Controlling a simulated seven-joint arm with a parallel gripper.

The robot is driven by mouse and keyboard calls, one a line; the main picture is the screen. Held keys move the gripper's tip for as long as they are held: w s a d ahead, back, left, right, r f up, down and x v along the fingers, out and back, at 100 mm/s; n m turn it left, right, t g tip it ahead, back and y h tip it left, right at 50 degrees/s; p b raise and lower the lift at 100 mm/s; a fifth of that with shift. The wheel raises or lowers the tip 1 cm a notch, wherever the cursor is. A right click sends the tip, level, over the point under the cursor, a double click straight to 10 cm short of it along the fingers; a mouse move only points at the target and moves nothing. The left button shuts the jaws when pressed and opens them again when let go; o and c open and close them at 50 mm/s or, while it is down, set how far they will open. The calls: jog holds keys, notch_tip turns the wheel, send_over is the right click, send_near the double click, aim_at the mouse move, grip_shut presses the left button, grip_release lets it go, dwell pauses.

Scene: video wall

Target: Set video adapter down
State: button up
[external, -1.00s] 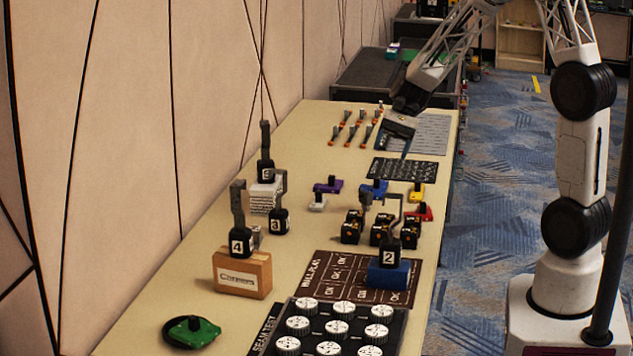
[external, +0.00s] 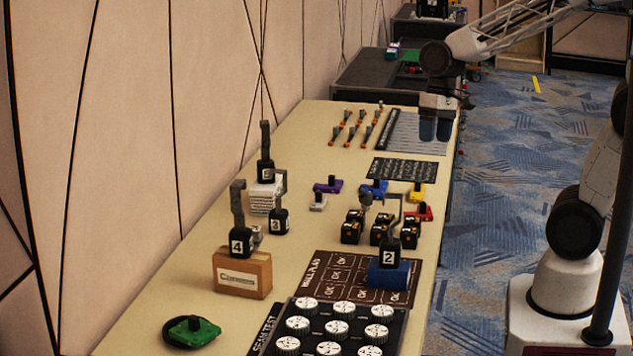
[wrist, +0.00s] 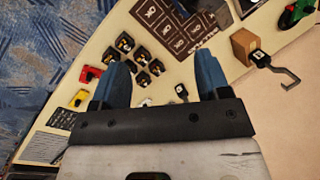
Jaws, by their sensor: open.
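My gripper (external: 436,128) is above the grey ruled sheet at the far right end of the table. Its two blue fingers are apart, with nothing visible between them. In the wrist view my gripper (wrist: 162,82) also shows open and empty. Small coloured connector-like pieces stand mid-table: purple (external: 328,186), blue (external: 374,188), yellow (external: 416,192), red (external: 425,213) and white (external: 318,202). I cannot tell which thing is the video adapter. The red piece (wrist: 90,74) and yellow piece (wrist: 78,99) show left of the fingers in the wrist view.
Black-and-yellow blocks (external: 351,228) stand mid-table. Numbered hooked tools stand nearby, one on a wooden block (external: 242,274). A brown mat (external: 335,274), a tray of white knobs (external: 297,325) and a green piece (external: 195,331) are nearer. Orange-handled tools (external: 353,130) lie left of the sheet (external: 405,135).

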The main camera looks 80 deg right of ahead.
jog(key=s+a+r+n+t+h, duration=0.2)
jog(key=s+a+r+n+h, duration=0.1)
jog(key=s, duration=0.6)
jog(key=shift+a+r+n, duration=0.2)
jog(key=shift+a+n, duration=0.5)
jog(key=shift+n, duration=0.7)
